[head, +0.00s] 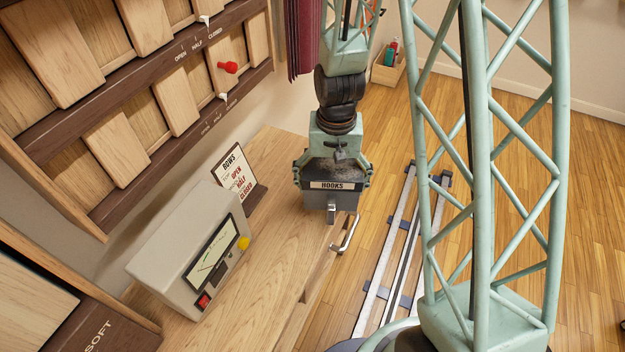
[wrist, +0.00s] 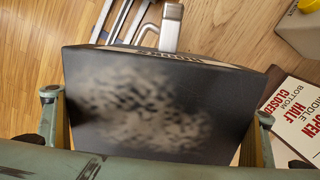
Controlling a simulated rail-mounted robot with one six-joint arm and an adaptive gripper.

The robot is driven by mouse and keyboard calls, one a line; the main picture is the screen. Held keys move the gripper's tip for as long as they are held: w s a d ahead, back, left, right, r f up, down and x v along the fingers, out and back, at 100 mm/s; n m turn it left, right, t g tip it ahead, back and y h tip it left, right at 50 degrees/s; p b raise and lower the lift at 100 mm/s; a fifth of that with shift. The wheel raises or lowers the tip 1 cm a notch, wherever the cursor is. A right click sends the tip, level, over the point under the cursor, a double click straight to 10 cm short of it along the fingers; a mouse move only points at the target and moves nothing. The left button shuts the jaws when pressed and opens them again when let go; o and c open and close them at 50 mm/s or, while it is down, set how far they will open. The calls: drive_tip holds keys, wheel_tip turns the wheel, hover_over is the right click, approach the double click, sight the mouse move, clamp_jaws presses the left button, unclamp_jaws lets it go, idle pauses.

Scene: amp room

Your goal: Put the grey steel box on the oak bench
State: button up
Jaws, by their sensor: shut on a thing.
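The grey steel box (head: 330,197) has a dark body and a label reading HOOKS on its front. My gripper (head: 333,176) is shut on it from above, with a finger at each side. In the wrist view the box's dark, mottled top (wrist: 160,112) fills the middle, between the fingers of my gripper (wrist: 155,118). The oak bench (head: 270,270) is below and to the left; the box is over its right edge in the head view. I cannot tell whether the box's underside touches the bench.
A beige meter box (head: 180,245) stands on the bench, with a sign card (head: 237,172) behind it. A metal handle (head: 347,235) sticks out at the bench's front edge. Floor rails (head: 395,250) run to the right. Bare bench top lies between meter and front edge.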

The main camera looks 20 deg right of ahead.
drive_tip(key=shift+w+d+f, duration=0.15)
drive_tip(key=shift+w+d, duration=0.05)
drive_tip(key=shift+w, duration=0.05)
idle(0.3)
drive_tip(key=w, duration=0.5)
drive_tip(key=w+f, duration=0.1)
drive_tip(key=w, duration=0.4)
drive_tip(key=w+b, duration=0.1)
drive_tip(key=w, duration=0.4)
drive_tip(key=shift+w+d+f, duration=0.1)
drive_tip(key=shift+d+f, duration=0.1)
drive_tip(key=shift+d, duration=0.05)
drive_tip(key=shift+w, duration=0.1)
drive_tip(key=shift+w, duration=0.2)
drive_tip(key=shift+w+f+b, duration=0.1)
drive_tip(key=shift+f+b, duration=0.25)
drive_tip(key=shift+f, duration=1.45)
drive_tip(key=shift+f, duration=0.15)
drive_tip(key=o, duration=1.7)
drive_tip(key=shift+c, duration=0.2)
